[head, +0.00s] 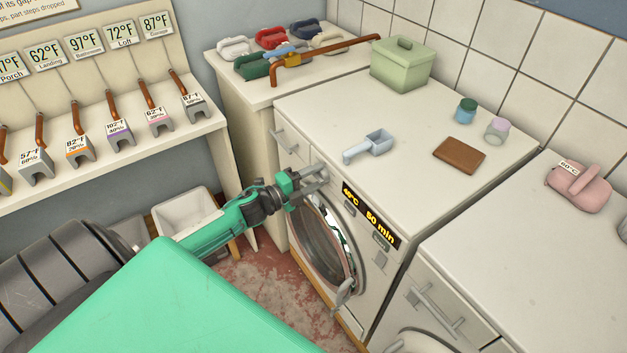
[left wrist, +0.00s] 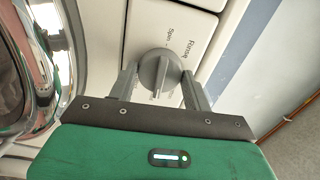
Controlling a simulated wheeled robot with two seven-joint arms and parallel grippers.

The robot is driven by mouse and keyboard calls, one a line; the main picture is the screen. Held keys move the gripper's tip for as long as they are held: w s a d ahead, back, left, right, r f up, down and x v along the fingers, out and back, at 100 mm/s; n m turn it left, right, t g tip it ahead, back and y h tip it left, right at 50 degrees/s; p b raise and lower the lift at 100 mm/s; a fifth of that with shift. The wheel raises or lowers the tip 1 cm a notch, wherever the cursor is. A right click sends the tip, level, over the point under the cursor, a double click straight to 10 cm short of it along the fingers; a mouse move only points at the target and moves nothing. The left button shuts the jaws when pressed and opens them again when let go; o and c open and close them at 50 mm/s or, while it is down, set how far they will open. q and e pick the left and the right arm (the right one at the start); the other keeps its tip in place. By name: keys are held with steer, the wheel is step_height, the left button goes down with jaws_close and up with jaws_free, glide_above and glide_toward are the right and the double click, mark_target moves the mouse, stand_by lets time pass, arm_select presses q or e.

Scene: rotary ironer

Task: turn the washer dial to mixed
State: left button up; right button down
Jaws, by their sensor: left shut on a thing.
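Other dial labels are hidden or out of view. My left gripper (head: 318,176) is at the upper left of the washer front, and in the left wrist view the gripper (left wrist: 160,88) is shut on the dial, one finger on each side. My right gripper is not in view.
A grey scoop (head: 370,146), a brown wallet-like block (head: 459,155), small jars (head: 466,110) and a green lidded box (head: 403,65) stand on the washer's counter. A pink iron-like object (head: 578,188) sits at the right.

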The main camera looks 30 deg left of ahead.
arm_select(q)
steer(key=shift+m, duration=0.4)
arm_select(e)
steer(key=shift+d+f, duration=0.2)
arm_select(q)
steer(key=o, duration=1)
steer(key=shift+c, duration=0.2)
steer(key=shift+s, duration=0.1)
steer(key=b+v, duration=0.3)
steer(key=v, duration=1)
steer(key=shift+s+a, duration=0.2)
steer(key=shift+s, duration=0.1)
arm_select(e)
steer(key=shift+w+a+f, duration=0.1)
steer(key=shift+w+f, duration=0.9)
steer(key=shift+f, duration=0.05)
arm_select(q)
steer(key=shift+f, duration=0.1)
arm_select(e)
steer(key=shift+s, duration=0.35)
